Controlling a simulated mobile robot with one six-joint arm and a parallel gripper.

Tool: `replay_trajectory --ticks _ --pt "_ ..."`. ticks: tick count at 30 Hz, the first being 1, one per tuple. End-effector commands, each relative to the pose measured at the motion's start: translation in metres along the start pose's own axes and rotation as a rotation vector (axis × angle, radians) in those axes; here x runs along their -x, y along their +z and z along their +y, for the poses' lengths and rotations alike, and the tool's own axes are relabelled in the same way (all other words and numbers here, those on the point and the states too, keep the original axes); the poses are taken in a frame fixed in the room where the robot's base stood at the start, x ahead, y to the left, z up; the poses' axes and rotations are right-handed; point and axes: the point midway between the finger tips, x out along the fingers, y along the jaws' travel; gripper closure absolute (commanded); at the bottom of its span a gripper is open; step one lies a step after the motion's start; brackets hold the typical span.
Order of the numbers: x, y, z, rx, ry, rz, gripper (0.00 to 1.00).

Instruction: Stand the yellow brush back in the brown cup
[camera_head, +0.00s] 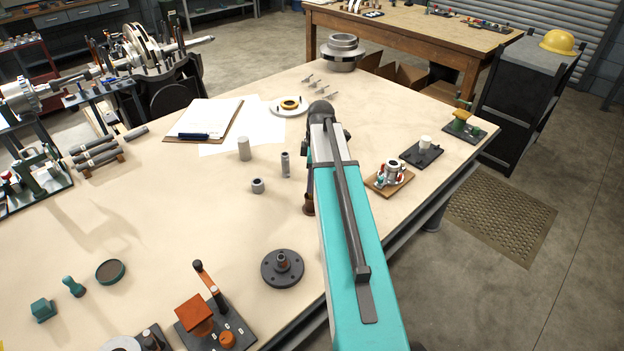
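A small brown object (308,204) stands on the workbench just left of my teal arm. It may be the brown cup, but my arm partly covers it and I cannot make out its opening. I cannot pick out the yellow brush for certain in this view. My arm reaches forward over the bench and ends in a dark rounded joint. My gripper does not show; the arm hides whatever is beneath and behind it, so I cannot tell whether it holds anything.
The workbench (180,215) has clear room at left centre. A grey cylinder (244,149), a slim post (285,164) and a small ring (258,186) stand left of my arm. A dark flange (282,268) lies nearer. A wooden tray (389,181) with parts sits right.

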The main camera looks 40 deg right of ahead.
Motion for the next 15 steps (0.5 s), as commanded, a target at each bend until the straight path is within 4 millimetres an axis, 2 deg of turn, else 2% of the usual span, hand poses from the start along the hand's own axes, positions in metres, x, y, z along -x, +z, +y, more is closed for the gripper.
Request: replay_trajectory --ticks 8,15 --pt "0.002 0.000 0.000 0.000 0.000 0.000 0.63" --pt "0.014 0.000 0.001 0.000 0.002 0.000 0.63"
